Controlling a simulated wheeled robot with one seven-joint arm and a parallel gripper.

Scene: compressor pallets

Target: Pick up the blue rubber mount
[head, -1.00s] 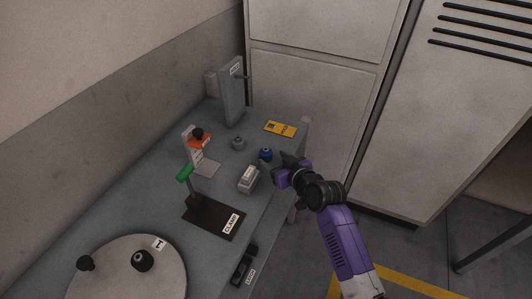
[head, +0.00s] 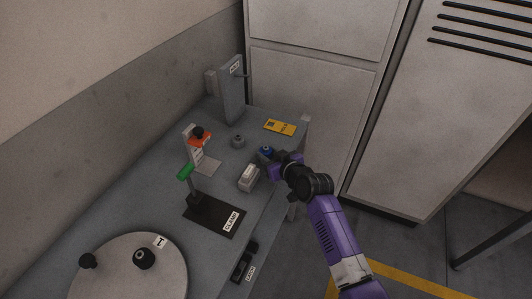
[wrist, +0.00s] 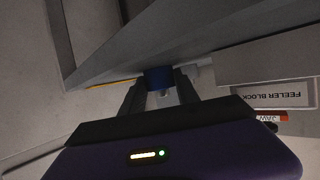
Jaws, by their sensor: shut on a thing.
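The blue rubber mount (head: 266,151) stands near the right edge of the grey bench in the head view. In the wrist view the blue mount (wrist: 158,78) sits between the two dark fingers of my gripper (wrist: 160,88). A pale metal part shows just below its blue body there. In the head view my gripper (head: 276,159) reaches in from the right and its fingers meet the mount. My gripper is shut on the mount. I cannot tell whether the mount still touches the bench.
A white-topped block (head: 249,177) stands close by, left of my gripper. A small grey part (head: 238,141) and a yellow card (head: 280,127) lie behind. A clamp stand with a black base (head: 213,216) and a round plate (head: 128,272) are nearer. A feeler block label (wrist: 272,95) shows in the wrist view.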

